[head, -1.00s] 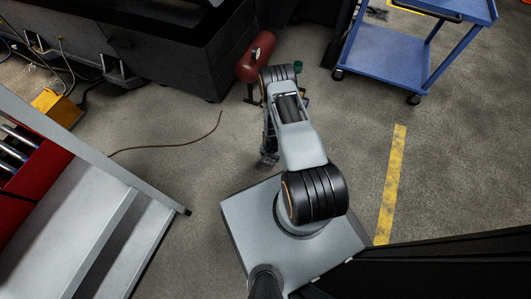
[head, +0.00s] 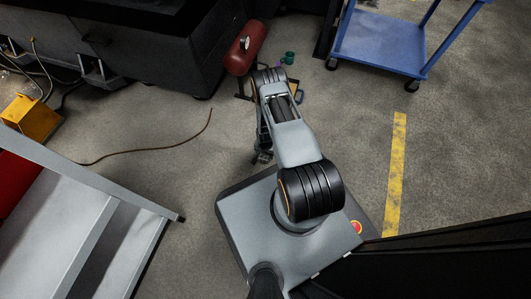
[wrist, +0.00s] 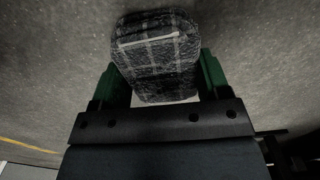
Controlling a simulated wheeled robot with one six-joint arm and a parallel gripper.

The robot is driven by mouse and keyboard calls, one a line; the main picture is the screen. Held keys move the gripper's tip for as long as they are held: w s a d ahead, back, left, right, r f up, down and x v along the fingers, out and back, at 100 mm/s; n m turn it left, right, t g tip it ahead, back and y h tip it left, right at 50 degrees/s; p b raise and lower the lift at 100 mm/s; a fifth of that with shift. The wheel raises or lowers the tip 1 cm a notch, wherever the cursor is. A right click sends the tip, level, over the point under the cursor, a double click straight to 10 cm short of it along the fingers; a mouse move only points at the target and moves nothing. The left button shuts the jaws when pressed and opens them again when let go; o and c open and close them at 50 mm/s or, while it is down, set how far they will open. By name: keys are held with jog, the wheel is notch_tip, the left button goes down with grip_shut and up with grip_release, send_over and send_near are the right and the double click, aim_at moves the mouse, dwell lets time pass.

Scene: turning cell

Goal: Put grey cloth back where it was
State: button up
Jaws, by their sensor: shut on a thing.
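The grey cloth (wrist: 157,58) is a dark grey, checked, folded bundle with pale lines. It shows in the wrist view at the top centre. My gripper (wrist: 157,84) has its green fingers on either side of the cloth and is shut on it. The concrete floor shows behind the cloth. In the head view my gripper is mostly hidden by my own arm, and I cannot make out the cloth there.
A blue cart (head: 380,43) is at upper right. A brown cable (head: 150,148) lies at left. A grey metal structure (head: 75,220) stands at lower left. Floor right of my arm is open.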

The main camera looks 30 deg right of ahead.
jog(key=shift+f, duration=0.1)
jog(key=o, duration=0.8)
